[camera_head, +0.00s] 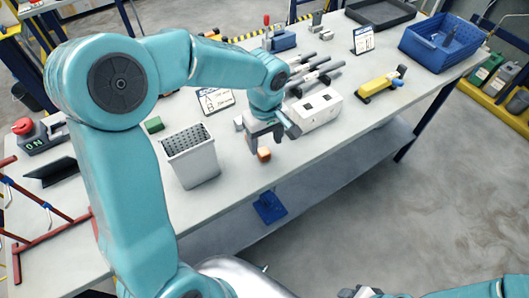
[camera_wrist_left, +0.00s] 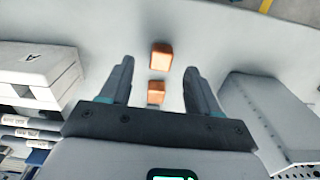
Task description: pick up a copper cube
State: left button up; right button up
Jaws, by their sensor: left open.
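A copper cube (camera_head: 264,154) sits on the grey table beside my left gripper (camera_head: 266,142), near the table's front edge. In the left wrist view, one copper cube (camera_wrist_left: 161,56) lies just beyond the fingertips, centred between them. A second copper cube (camera_wrist_left: 155,92) shows closer in, between the fingers and partly hidden by the gripper body. Only one cube is clear in the head view. My left gripper (camera_wrist_left: 160,70) is open, with nothing held. My right gripper (camera_head: 366,292) is partly in view at the bottom edge; its jaws are unclear.
A grey perforated basket (camera_head: 190,158) stands left of the gripper, and a white block with square holes (camera_head: 314,110) right of it. A green block (camera_head: 154,125), yellow tool (camera_head: 380,84) and blue bin (camera_head: 440,44) are also on the table. The front edge is close.

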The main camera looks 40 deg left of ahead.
aim_at(264, 151)
pick_arm(q)
jog(key=f, duration=0.4)
jog(key=shift+a+f, duration=0.1)
jog(key=shift+a, duration=0.2)
jog(key=shift+d+f, duration=0.1)
jog(key=shift+f, duration=0.25)
grip_shut()
jog(key=shift+r, duration=0.1)
